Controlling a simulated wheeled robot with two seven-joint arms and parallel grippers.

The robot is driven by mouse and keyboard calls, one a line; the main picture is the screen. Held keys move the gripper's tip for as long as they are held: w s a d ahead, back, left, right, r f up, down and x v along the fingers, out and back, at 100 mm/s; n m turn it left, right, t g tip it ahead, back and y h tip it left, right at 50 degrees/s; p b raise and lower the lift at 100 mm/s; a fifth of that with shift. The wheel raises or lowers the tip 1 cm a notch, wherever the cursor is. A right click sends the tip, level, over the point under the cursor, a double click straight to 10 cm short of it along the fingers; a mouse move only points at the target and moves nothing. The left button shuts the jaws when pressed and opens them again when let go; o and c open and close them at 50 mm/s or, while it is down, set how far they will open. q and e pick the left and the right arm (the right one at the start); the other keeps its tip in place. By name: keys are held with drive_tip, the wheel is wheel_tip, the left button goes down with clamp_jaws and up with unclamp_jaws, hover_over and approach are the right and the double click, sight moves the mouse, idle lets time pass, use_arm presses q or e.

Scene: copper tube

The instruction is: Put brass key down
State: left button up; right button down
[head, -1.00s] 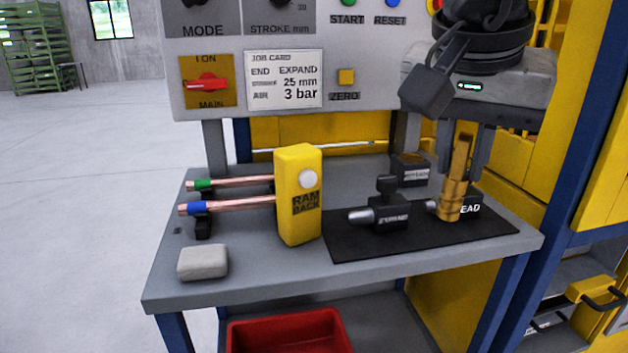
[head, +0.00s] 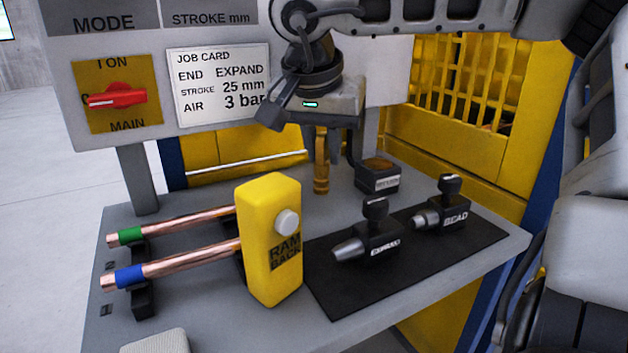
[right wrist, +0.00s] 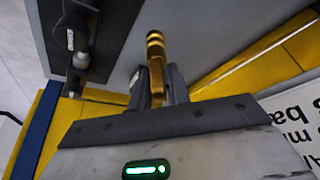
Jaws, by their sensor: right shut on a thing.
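The brass key (head: 321,172) is a gold-coloured, ringed upright piece. My right gripper (head: 322,145) is shut on its upper part and points down over the back of the grey bench. The key's lower end hangs free of the fingers, left of a small black box; I cannot tell whether it touches the bench. In the right wrist view the key (right wrist: 155,58) sticks out between the fingers (right wrist: 158,85). My left gripper is not in view.
The black box (head: 378,182) has a brownish top and a label. Black EXPAND (head: 376,240) and BEAD (head: 444,212) tools stand on a dark mat (head: 335,300). A yellow RAM BACK block (head: 268,240) and two copper tubes (head: 190,225) are at left. The panel (head: 390,90) rises behind.

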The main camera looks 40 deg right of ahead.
drive_tip(key=w+f, duration=0.1)
drive_tip(key=f, duration=0.1)
drive_tip(key=w+d+f, duration=0.1)
drive_tip(key=w+f, duration=0.1)
drive_tip(key=shift+d, duration=0.2)
drive_tip(key=shift+f, duration=1.35)
drive_tip(key=shift+f+b, duration=0.1)
drive_tip(key=shift+b, duration=0.25)
drive_tip(key=c, duration=1.3)
unclamp_jaws()
drive_tip(key=shift+r, duration=0.2)
drive_tip(key=p+v, duration=0.1)
drive_tip(key=v, duration=1)
drive_tip(key=shift+s+a+r, duration=0.1)
drive_tip(key=shift+a+r, duration=0.1)
drive_tip(key=shift+r, duration=0.15)
